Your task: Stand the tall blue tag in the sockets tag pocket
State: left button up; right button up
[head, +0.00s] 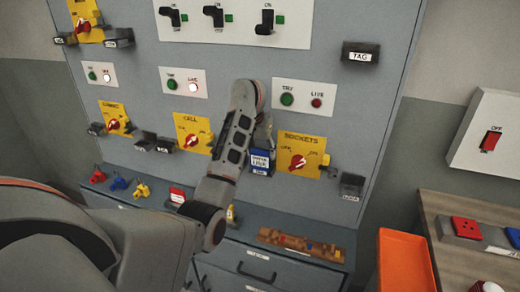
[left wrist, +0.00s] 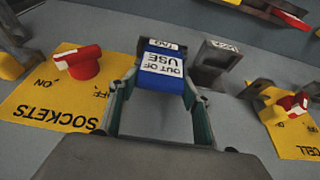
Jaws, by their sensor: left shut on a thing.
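The blue tag (left wrist: 166,87), with a white "OUT OF USE" label, is between the fingers of my left gripper (left wrist: 162,95), which is shut on it. The head view shows the tag (head: 261,163) upright just left of the yellow sockets plate (head: 310,155). The sockets tag pocket (left wrist: 162,44), marked TAG, shows at the tag's lower end; its body is mostly hidden. The tag's lower end meets the pocket, but I cannot tell how deep it sits. In the head view my left gripper (head: 265,138) is partly hidden by its wrist. My right gripper is not in view.
A grey lock pocket (left wrist: 215,58) stands close beside the tag pocket. The yellow cell plate (left wrist: 295,125) with its red knob lies beyond. Below are a ledge with coloured padlocks (head: 120,184) and a brown strip (head: 300,244). An orange tray (head: 404,262) is at lower right.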

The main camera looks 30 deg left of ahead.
pick_arm(q)
jog(key=shift+d, duration=0.25)
jog(key=shift+a+f+b, duration=0.1)
jog(key=shift+f+b, duration=0.05)
jog(key=shift+b, duration=0.15)
jog(key=o, duration=0.9)
